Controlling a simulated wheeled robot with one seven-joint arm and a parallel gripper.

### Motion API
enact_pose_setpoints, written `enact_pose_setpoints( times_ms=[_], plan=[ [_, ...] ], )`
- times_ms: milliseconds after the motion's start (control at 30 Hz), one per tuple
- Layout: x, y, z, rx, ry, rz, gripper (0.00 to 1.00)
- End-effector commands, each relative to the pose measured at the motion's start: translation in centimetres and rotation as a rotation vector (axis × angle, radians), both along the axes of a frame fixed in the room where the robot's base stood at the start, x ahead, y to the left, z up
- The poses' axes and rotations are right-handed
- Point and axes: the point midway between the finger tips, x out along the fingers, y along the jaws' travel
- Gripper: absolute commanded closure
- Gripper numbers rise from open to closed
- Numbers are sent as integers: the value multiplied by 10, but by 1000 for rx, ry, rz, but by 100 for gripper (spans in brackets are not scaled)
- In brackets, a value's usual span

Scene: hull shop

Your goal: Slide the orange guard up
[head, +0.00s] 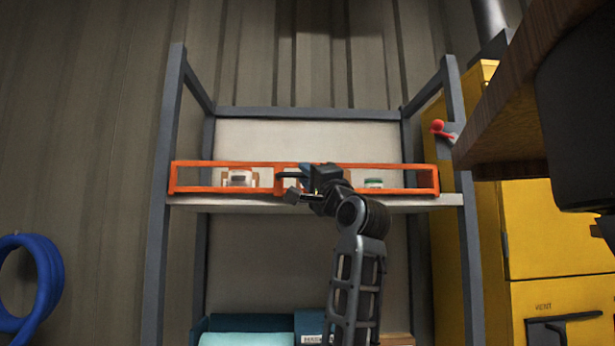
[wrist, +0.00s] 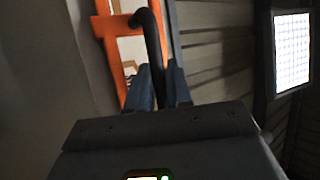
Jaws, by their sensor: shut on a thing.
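The orange guard (head: 240,164) is a long, open rectangular frame across the front of the upper shelf, between the two front posts. It sits low, at shelf-board level, and looks roughly level. My gripper (head: 298,187) is at the guard's middle. In the wrist view, a dark curved handle (wrist: 152,40) comes off the orange guard (wrist: 113,60) and runs down between the two fingers of my gripper (wrist: 160,90). The fingers are closed on this handle. My gripper and arm hide part of the guard right of its middle in the head view.
A white container (head: 240,179) and a green-lidded jar (head: 373,183) stand behind the guard. Boxes (head: 309,328) lie on the lower level. A blue hose (head: 50,285) hangs left. Above the guard is open space.

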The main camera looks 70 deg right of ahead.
Motion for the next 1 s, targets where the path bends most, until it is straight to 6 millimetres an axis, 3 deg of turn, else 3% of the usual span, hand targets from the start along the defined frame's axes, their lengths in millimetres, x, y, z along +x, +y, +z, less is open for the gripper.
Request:
enact_pose_setpoints(
  times_ms=[67,100,300,633,1000],
  plan=[
    [0,2,7,-10,-8,0,100],
    [-1,2,7,-11,-9,0,78],
    [-1,2,6,-9,-8,0,60],
    [-5,5,0,-7,-6,1,60],
    [-41,36,-29,-7,-6,0,60]
  ],
)
